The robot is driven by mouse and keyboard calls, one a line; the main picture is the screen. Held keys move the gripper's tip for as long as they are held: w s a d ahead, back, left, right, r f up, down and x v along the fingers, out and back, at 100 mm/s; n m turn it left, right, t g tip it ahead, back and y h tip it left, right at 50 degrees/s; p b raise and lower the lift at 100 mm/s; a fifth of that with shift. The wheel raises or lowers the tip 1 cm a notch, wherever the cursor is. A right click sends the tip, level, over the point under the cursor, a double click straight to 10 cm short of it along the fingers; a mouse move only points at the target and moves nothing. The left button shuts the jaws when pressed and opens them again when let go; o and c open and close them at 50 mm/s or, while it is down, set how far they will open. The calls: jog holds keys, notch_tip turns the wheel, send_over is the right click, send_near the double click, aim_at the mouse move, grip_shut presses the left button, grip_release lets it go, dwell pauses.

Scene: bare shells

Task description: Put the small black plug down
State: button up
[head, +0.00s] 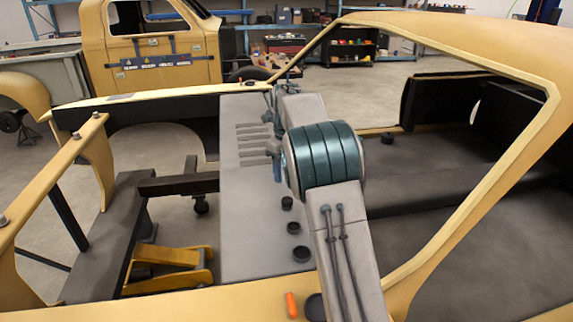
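Several black plugs stand in a row on the grey firewall panel: a small one (287,203), a larger one (294,227) and a larger one still (301,254). A bigger black disc (315,307) sits on the yellow body edge, partly behind my arm. Another small black plug (387,138) rests on the dark cabin floor. I cannot tell which one the task names. My arm reaches up and away over the panel. My gripper (275,150) is at its far end, mostly hidden by my arm; its fingers and anything in them cannot be made out.
The yellow car shell's rails (165,97) and window frame (490,178) surround the arm. Slots (254,145) mark the panel. An orange piece (291,305) lies at the front edge. The engine bay is open at left, with a yellow bracket (175,257). The cabin floor is mostly clear.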

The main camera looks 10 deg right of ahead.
jog(key=s+d+r+n+t, duration=0.1)
jog(key=s+r+n, duration=0.4)
jog(key=s+n, duration=0.3)
jog(key=s+r+n+t, duration=0.1)
jog(key=s+r+n, duration=0.45)
jog(key=s, duration=0.45)
jog(key=s+f+n+t, duration=0.1)
jog(key=s+f+n, duration=0.3)
jog(key=s+n, duration=0.4)
jog(key=s+a+f+n+t, duration=0.1)
jog(key=s+f+n, duration=0.3)
jog(key=s+n, duration=0.3)
jog(key=s, duration=0.4)
jog(key=shift+s+n, duration=0.25)
jog(key=shift+n, duration=0.1)
jog(key=f+b, duration=0.4)
jog(key=f, duration=0.1)
jog(key=shift+w+f, duration=0.2)
